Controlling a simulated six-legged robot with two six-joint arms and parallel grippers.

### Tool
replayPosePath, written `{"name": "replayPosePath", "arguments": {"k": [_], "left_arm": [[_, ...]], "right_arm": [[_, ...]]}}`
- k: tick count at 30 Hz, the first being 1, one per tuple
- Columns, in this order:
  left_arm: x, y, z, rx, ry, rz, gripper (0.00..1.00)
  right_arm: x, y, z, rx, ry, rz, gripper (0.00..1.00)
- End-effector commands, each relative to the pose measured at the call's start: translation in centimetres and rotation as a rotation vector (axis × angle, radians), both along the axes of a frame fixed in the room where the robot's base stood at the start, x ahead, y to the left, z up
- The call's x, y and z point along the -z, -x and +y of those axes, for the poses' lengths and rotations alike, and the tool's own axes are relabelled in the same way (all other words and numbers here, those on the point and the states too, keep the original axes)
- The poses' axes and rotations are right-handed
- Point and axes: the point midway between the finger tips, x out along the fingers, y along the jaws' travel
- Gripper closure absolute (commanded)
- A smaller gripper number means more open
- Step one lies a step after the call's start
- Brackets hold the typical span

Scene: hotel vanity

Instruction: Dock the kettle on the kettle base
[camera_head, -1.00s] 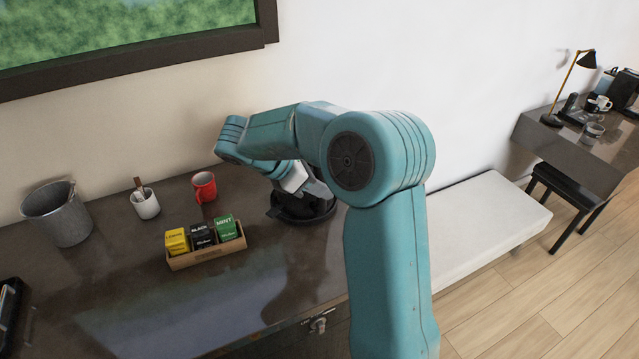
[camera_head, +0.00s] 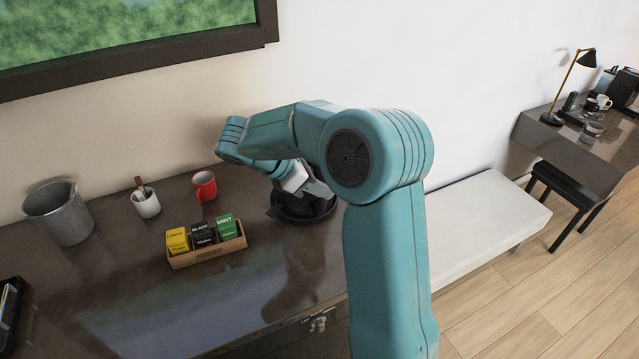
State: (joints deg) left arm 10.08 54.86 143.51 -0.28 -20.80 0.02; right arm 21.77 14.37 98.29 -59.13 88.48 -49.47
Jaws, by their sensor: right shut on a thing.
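A black round thing (camera_head: 300,213), which looks like the kettle base or the low part of the kettle, sits on the dark vanity top near its right end. My right arm reaches over from the front, and my right gripper (camera_head: 312,190) points down at the black thing. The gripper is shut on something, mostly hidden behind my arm. I cannot clearly tell the kettle from its base, or whether the two are touching. My left gripper is not in view.
A tea box (camera_head: 208,253) with yellow, black and green packets stands left of the black thing. A red mug (camera_head: 204,187), a white cup (camera_head: 146,204) and a metal bucket (camera_head: 58,213) stand along the back. A white bench (camera_head: 490,220) is to the right.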

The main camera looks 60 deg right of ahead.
Motion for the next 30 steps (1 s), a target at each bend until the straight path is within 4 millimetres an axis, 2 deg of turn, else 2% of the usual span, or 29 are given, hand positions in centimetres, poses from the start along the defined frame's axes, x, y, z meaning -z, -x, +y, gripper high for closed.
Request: {"name": "replayPosePath", "arguments": {"k": [20, 21, 30], "left_arm": [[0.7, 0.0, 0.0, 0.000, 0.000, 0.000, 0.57], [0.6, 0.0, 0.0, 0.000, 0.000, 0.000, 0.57], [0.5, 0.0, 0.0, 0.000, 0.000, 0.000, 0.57]], "right_arm": [[1.0, 0.0, -0.1, 0.001, 0.006, -0.005, 1.00], [0.9, 0.0, -0.1, 0.001, 0.006, -0.005, 0.61], [1.1, 0.0, 0.1, -0.001, -0.003, 0.002, 0.61]]}}
